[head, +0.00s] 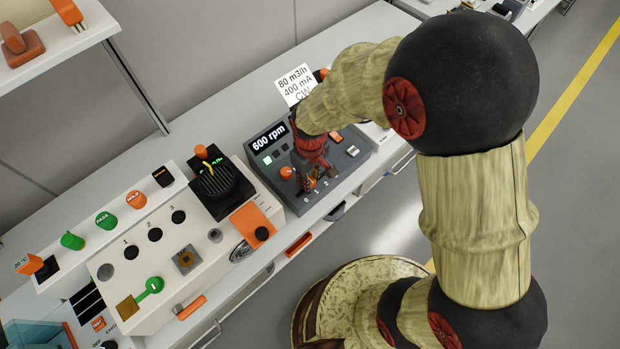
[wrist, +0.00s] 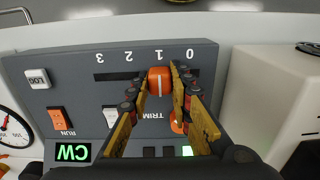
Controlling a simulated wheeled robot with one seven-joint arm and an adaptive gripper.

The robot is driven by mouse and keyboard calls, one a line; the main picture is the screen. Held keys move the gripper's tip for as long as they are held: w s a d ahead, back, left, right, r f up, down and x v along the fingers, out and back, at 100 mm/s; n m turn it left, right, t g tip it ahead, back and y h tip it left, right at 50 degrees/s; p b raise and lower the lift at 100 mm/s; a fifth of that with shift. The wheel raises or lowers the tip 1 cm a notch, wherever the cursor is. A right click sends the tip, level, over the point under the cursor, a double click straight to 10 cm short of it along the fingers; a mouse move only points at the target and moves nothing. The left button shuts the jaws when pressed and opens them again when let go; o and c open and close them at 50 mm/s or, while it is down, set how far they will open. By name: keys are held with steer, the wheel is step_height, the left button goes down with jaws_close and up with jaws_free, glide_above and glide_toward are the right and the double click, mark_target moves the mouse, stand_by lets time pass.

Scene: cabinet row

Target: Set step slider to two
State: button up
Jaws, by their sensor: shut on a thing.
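The step slider's orange knob (wrist: 159,82) with a white line stands at mark 1 of the slot in the wrist view. The scale reads 0 to 3, and appears upside down there, with mark 2 (wrist: 128,56) just left of the knob. My gripper (wrist: 161,74) is shut on the slider knob, one finger on each side. In the head view my gripper (head: 312,176) is over the front of the grey control panel (head: 345,163) and hides the knob and part of the scale. The marks 0, 1 and 2 show in front of it.
An orange TRIM knob (wrist: 177,123) sits close by my right finger in the wrist view. A RUN switch (wrist: 57,119) and LOG button (wrist: 38,79) are on the same panel. The display (head: 268,138) reads 600 rpm. A white device (head: 180,265) stands left of the panel.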

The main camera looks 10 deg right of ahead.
mark_target(320, 177)
jaws_close()
steer(key=w+d, duration=0.1)
steer(key=w+d+p, duration=0.1)
steer(key=d, duration=0.1)
steer(key=shift+w+d, duration=0.15)
steer(key=o, duration=0.9)
jaws_free()
steer(key=shift+r, duration=0.1)
step_height(320, 177, up, 12)
steer(key=shift+f, duration=0.1)
stand_by(0.5)
